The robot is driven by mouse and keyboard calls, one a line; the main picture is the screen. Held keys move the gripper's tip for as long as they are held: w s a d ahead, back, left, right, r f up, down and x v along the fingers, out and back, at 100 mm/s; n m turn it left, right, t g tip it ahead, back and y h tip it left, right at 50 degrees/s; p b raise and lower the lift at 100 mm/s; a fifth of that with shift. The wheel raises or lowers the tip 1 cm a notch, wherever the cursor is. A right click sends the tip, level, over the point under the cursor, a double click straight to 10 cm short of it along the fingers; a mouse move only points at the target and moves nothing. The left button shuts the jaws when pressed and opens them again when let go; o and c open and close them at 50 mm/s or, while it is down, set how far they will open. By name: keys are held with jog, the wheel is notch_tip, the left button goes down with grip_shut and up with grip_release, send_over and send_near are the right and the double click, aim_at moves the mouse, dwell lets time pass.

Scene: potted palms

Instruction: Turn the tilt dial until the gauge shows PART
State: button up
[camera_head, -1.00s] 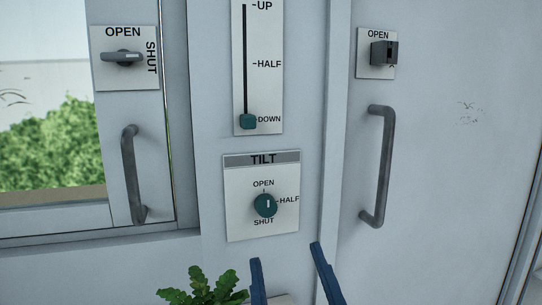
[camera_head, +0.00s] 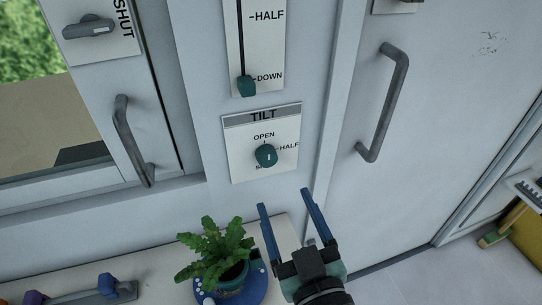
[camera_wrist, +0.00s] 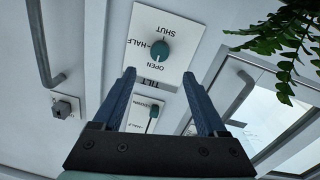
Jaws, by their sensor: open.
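The tilt dial (camera_head: 265,155) is a round teal knob with a short white mark, on a white plate (camera_head: 240,164) headed TILT. OPEN is above it, HALF to its right and SHUT, partly hidden, below. I cannot tell exactly where the mark points. I see no gauge with the word PART. My gripper (camera_head: 286,199) is open and empty, below and to the right of the dial, apart from it. In the wrist view the dial (camera_wrist: 159,50) appears upside down, just beyond and between my fingertips (camera_wrist: 159,73).
A slider knob (camera_head: 246,86) stands at DOWN above the plate. A door handle (camera_head: 385,105) is at right, another handle (camera_head: 130,140) and a turn latch (camera_head: 90,28) at left. A potted plant (camera_head: 215,250) stands on a ledge below, beside my gripper.

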aim_at(268, 161)
jog(key=p+x, duration=0.2)
jog(key=x, duration=0.7)
jog(key=shift+w+a, duration=0.1)
jog(key=shift+w, duration=0.3)
jog(key=shift+c, duration=0.2)
grip_shut()
